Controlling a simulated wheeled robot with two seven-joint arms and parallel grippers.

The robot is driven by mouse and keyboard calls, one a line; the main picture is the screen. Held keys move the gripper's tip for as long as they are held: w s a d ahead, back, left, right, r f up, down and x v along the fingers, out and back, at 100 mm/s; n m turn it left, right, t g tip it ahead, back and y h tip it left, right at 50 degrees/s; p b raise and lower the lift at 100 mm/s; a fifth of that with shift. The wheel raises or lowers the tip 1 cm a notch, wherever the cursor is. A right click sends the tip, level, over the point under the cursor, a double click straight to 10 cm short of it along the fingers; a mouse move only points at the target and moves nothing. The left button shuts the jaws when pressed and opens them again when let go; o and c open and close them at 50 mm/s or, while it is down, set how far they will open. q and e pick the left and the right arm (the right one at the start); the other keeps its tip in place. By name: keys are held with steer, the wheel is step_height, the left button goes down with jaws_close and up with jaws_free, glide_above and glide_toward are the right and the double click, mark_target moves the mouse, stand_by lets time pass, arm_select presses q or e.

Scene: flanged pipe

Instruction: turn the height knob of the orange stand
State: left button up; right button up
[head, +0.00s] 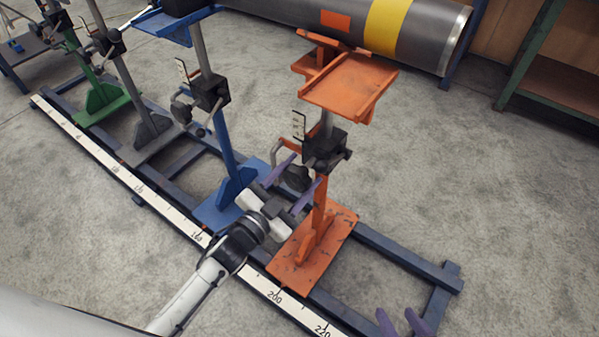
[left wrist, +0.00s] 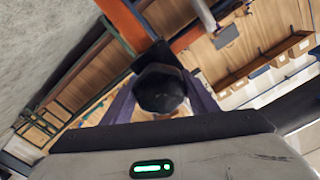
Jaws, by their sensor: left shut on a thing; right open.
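The orange stand (head: 315,250) stands upright on the floor rail, with an orange cradle top (head: 350,85) and a black clamp block (head: 324,146) on its post. Its dark, lobed height knob (head: 296,178) sticks out toward me below the block. My left gripper (head: 309,167) has its purple fingers on either side of the knob and is shut on it. In the left wrist view the knob (left wrist: 160,88) fills the space between the fingers, face on. My right gripper (head: 398,314) shows only its purple fingertips at the bottom edge, apart and empty.
A blue stand (head: 225,150), a grey one (head: 150,125) and a green one (head: 100,97) stand to the left on the same rail. A scale strip (head: 170,213) runs along the front. A grey pipe (head: 300,12) lies behind.

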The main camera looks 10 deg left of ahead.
arm_select(q)
steer(key=m, duration=0.3)
steer(key=shift+m, duration=2.1)
steer(key=o, duration=1)
steer(key=shift+o, duration=0.2)
steer(key=shift+s, duration=0.1)
steer(key=v, duration=1)
steer(key=shift+p, duration=0.45)
steer(key=shift+f, duration=0.1)
steer(key=shift+c, duration=0.4)
